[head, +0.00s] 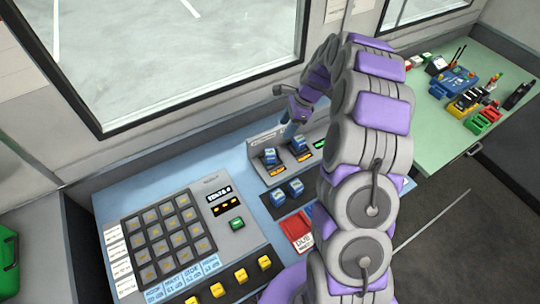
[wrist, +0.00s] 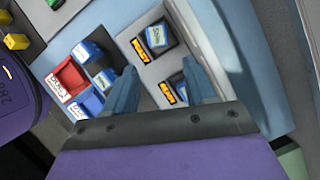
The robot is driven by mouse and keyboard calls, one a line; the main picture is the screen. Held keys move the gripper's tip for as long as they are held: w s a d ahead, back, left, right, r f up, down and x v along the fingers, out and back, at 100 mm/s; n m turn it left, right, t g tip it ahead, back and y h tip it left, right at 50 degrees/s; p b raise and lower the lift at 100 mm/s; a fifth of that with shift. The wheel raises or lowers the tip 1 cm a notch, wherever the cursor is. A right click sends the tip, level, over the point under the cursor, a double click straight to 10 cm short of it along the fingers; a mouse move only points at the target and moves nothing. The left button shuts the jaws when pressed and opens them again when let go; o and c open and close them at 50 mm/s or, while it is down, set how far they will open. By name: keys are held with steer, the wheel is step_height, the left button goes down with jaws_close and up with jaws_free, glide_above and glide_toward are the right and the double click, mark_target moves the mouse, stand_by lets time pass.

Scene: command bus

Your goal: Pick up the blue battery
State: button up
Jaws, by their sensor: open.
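Several blue battery-like blocks with pale labels sit on the console. Two stand in the raised grey panel beside orange labels: a left blue block (head: 270,157) and a right blue block (head: 298,144). The wrist view shows one panel block (wrist: 161,37) clear and another (wrist: 177,80) partly hidden by a finger. Two more blue blocks (head: 277,198) lie in front of the panel. I cannot tell which one is the task's battery. My gripper (head: 289,129) is above the panel's back edge, fingers apart. In the wrist view my gripper (wrist: 159,68) is open with nothing held.
A red holder (head: 297,231) is in front of the blue blocks. A keypad (head: 163,236) and yellow buttons (head: 240,276) fill the console's left side. A window (head: 170,50) rises behind. A green table (head: 445,125) at right holds several small items.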

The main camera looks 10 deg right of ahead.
mark_target(272, 151)
steer(key=b+x, duration=0.2)
steer(key=x, duration=0.9)
steer(key=shift+f, duration=0.15)
steer(key=x, duration=0.1)
steer(key=b+x, duration=0.1)
steer(key=x, duration=0.1)
steer(key=b+x, duration=0.1)
steer(key=x, duration=0.1)
steer(key=shift+s+d+f, duration=0.15)
steer(key=shift+s+d, duration=0.05)
steer(key=shift+s, duration=0.05)
steer(key=c, duration=0.8)
steer(key=shift+c, duration=0.2)
steer(key=shift+r, duration=0.2)
